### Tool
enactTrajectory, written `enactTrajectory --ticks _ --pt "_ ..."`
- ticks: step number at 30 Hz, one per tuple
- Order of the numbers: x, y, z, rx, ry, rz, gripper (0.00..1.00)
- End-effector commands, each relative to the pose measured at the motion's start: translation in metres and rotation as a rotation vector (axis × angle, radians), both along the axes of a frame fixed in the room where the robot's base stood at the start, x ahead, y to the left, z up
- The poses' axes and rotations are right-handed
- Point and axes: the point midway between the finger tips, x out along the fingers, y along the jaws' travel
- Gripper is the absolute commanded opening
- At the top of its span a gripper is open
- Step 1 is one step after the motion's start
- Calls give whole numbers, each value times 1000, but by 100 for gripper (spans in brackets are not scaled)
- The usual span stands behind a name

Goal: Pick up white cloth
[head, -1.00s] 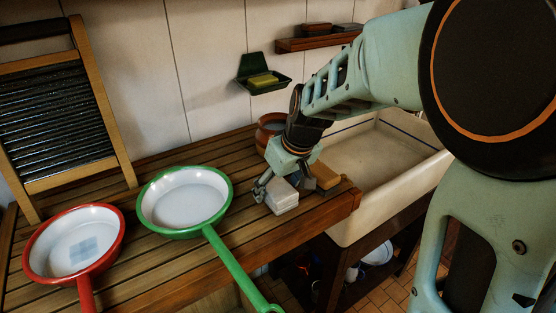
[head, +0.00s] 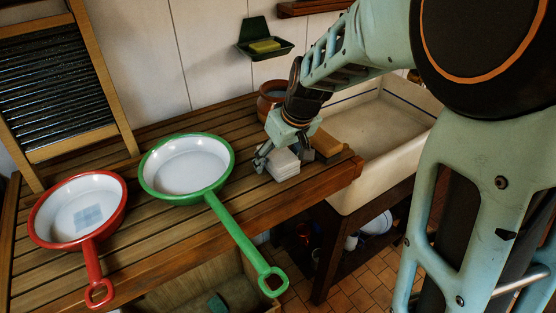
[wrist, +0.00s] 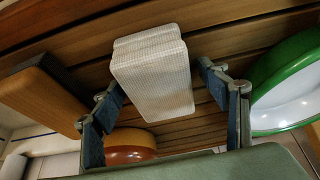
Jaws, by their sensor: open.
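The white cloth (head: 284,166) is a small folded stack with a woven texture, lying on the slatted wooden counter near its right end. My gripper (head: 284,156) is above it, pointing down and open, with one finger to each side of the cloth. In the wrist view the cloth (wrist: 152,72) lies between the two spread fingers, with gaps on both sides, and nothing is gripped. Part of the cloth is hidden behind my gripper in the head view.
A green-rimmed pan (head: 186,172) and a red-rimmed pan (head: 68,222) with a pale blue checked piece stand left. A brown block (head: 325,143) is close right of my gripper. A brown pot (head: 271,100) stands behind. The sink (head: 385,125) is right.

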Motion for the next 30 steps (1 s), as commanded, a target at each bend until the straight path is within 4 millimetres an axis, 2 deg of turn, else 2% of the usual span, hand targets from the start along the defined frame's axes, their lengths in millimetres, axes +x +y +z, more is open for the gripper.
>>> enactTrajectory --ticks 10,22,30 --pt "0 0 -1 0 0 0 68" --pt "0 0 -1 -1 1 0 24" --pt "-1 -1 -1 -2 2 0 22"
